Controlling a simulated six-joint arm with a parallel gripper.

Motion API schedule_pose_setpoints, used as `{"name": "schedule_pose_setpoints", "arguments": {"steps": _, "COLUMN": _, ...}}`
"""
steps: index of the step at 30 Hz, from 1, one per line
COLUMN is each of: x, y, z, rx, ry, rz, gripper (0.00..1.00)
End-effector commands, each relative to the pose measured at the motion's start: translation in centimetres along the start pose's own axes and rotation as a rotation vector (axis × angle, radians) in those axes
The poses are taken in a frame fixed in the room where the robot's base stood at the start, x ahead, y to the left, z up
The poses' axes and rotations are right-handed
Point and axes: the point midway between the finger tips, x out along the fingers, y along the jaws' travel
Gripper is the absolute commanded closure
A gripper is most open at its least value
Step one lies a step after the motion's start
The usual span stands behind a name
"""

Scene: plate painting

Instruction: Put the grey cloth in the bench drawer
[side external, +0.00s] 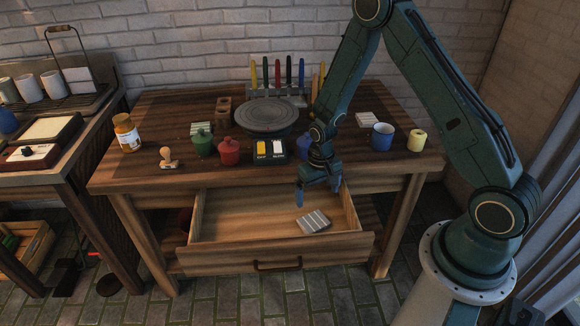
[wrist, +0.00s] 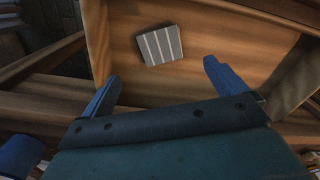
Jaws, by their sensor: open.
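The grey cloth (side external: 313,221), folded with pale stripes, lies flat on the floor of the bench drawer, toward its front right. It also shows in the wrist view (wrist: 160,45), beyond my fingertips. The bench drawer (side external: 240,212) is pulled out and open at the front of the wooden bench. My gripper (side external: 318,192) is open and empty above the drawer, behind and above the cloth and apart from it. In the wrist view its two blue fingers (wrist: 160,80) are spread wide with nothing between them.
The bench top (side external: 160,130) bears a round grey wheel (side external: 265,116), a red pot (side external: 229,151), a green pot (side external: 202,144), an amber jar (side external: 127,134), a stamp (side external: 168,158), a blue mug (side external: 382,136) and a yellow roll (side external: 417,139). Upright coloured tools stand behind the wheel.

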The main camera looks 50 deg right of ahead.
Motion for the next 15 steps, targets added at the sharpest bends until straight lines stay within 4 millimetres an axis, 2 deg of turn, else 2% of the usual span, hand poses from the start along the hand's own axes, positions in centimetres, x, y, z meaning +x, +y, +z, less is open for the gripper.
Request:
{"name": "schedule_pose_setpoints", "arguments": {"steps": 8, "x": -0.8, "y": -0.1, "z": -0.1, "rx": -0.005, "ry": 0.009, "rz": -0.002, "gripper": 0.03}}
{"name": "schedule_pose_setpoints", "arguments": {"steps": 11, "x": -2.1, "y": -0.3, "z": -0.2, "rx": -0.014, "ry": 0.020, "rz": -0.004, "gripper": 0.03}}
{"name": "schedule_pose_setpoints", "arguments": {"steps": 15, "x": -5.1, "y": -0.8, "z": -0.3, "rx": -0.034, "ry": 0.047, "rz": -0.010, "gripper": 0.03}}
